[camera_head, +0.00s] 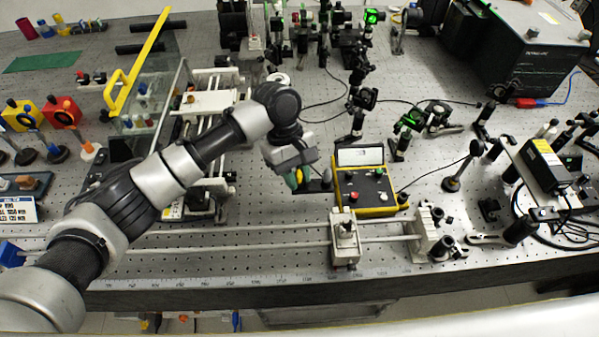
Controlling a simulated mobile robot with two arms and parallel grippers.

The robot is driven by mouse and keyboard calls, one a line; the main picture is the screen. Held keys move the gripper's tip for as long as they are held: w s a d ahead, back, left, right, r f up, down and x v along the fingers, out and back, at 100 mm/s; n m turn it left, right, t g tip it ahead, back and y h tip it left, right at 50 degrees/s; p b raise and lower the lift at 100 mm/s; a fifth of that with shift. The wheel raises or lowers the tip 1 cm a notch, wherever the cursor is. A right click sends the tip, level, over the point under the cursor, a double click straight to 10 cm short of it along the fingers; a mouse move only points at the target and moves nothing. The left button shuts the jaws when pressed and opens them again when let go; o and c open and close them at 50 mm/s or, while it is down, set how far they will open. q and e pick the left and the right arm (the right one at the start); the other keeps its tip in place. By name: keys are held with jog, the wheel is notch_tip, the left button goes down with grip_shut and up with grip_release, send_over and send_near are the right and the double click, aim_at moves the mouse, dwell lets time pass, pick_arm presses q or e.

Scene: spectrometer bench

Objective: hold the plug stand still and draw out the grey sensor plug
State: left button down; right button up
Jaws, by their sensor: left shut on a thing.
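My left gripper (311,182) reaches in from the left and points down, close to the left side of the yellow-edged meter box (365,198). It is shut on a small dark piece low beside the box. My wrist and fingers hide most of that piece, so I cannot tell whether it is the plug stand or the grey sensor plug. A round green and yellow part (296,179) shows at the gripper's left side. I cannot clearly make out the grey plug or its stand elsewhere. My right gripper is not in view.
A rail carriage (345,240) stands in front of the meter. A dark cable runs from the meter to a round sensor on a post (452,183). A yellow-handled clear panel (146,90) stands at left.

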pick_arm(q)
jog(key=shift+w+a+f, duration=0.2)
jog(key=shift+a+f, duration=0.2)
jog(key=shift+w+a+f, duration=0.15)
jog(key=shift+a+f, duration=0.05)
jog(key=shift+w+a+f, duration=0.15)
jog(key=shift+a+f, duration=0.2)
jog(key=shift+w+a+f, duration=0.4)
jog(key=shift+a+f, duration=0.4)
jog(key=shift+f, duration=0.05)
jog(key=shift+w+a+f, duration=0.4)
jog(key=shift+a+f, duration=0.4)
jog(key=shift+f, duration=0.05)
jog(key=shift+a+f, duration=0.1)
dwell(0.3)
dwell(0.4)
jog(key=shift+p, duration=0.5)
jog(key=shift+p, duration=0.6)
